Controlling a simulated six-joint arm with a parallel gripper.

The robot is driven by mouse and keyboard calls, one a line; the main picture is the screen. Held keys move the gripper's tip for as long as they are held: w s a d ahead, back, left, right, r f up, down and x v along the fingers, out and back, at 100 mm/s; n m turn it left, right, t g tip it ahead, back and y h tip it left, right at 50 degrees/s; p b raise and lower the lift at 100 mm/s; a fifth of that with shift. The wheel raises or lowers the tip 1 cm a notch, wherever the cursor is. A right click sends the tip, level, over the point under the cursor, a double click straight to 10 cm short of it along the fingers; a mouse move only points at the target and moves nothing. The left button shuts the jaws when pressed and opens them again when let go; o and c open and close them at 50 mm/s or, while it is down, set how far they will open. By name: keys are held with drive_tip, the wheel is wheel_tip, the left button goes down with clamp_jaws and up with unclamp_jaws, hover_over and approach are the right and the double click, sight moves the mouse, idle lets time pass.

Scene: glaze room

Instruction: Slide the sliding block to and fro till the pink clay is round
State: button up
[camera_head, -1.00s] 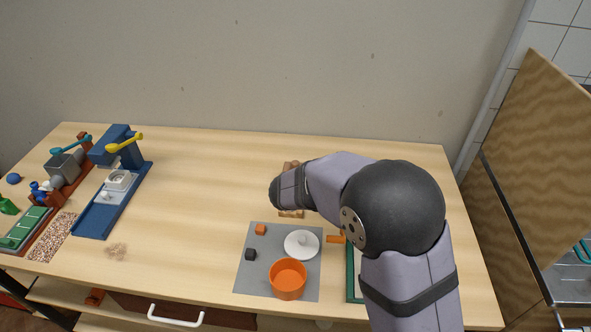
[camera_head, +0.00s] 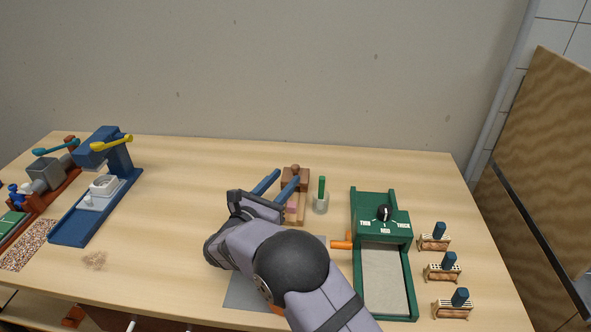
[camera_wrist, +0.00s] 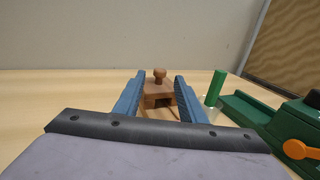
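The sliding block (camera_head: 302,174), brown wood with a round knob on top, sits at the far end of a light wooden base (camera_head: 301,216). In the wrist view the block (camera_wrist: 158,93) stands straight ahead. A small piece of pink clay (camera_head: 291,208) lies on the base on the near side of the block; its exact shape is too small to tell, and I cannot make it out in the wrist view. My gripper (camera_head: 287,175) is open and empty, its two blue fingers pointing at the block. In the wrist view the fingers (camera_wrist: 160,79) frame the block with gaps on both sides.
A green-topped stick in a pale cup (camera_head: 321,199) stands just right of the base. A green machine (camera_head: 365,203) with a dial and several blue-handled stamps (camera_head: 443,268) are farther right. My arm mostly covers a grey mat (camera_head: 240,292).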

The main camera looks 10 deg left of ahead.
sight(294, 170)
drive_tip(key=shift+p+x, duration=0.85)
drive_tip(key=shift+x, duration=2.7)
drive_tip(key=shift+s, duration=0.1)
